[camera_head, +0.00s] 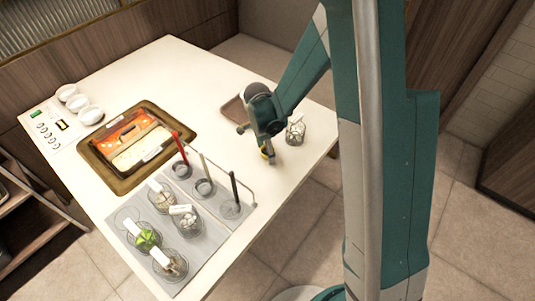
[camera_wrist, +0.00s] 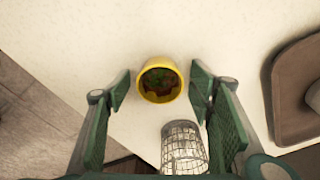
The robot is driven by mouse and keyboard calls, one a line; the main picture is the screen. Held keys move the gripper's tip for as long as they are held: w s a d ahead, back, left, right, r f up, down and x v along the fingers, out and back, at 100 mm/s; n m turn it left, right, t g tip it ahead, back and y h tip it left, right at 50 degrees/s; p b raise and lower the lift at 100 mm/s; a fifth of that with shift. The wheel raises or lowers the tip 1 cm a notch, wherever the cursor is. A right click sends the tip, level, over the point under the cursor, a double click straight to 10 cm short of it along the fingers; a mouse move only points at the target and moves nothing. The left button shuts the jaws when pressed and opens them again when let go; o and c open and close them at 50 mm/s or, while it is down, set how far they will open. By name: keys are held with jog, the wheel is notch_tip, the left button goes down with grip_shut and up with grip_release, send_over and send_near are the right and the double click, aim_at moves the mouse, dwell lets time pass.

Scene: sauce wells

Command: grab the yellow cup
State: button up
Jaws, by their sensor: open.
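The yellow cup (camera_wrist: 160,96) stands on the pale table in the wrist view, with a dark red and green inside. My gripper (camera_wrist: 160,88) is open, with one finger on each side of the cup and a gap on both sides. In the head view my gripper (camera_head: 257,143) points down near the table's right edge. Only a small yellow part of the cup (camera_head: 265,153) shows there below the fingers; the rest is hidden by my gripper.
A clear patterned glass (camera_wrist: 183,145) stands close to the cup, by my right finger. A brown tray (camera_wrist: 292,92) lies to the right. A glass jar (camera_head: 296,131) stands right of my gripper.

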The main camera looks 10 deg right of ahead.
jog(key=shift+c, duration=0.2)
jog(key=c, duration=0.9)
jog(key=shift+r, duration=0.1)
jog(key=shift+c, duration=0.2)
notch_tip(320, 180, up, 10)
jog(key=p, duration=0.2)
dwell(0.5)
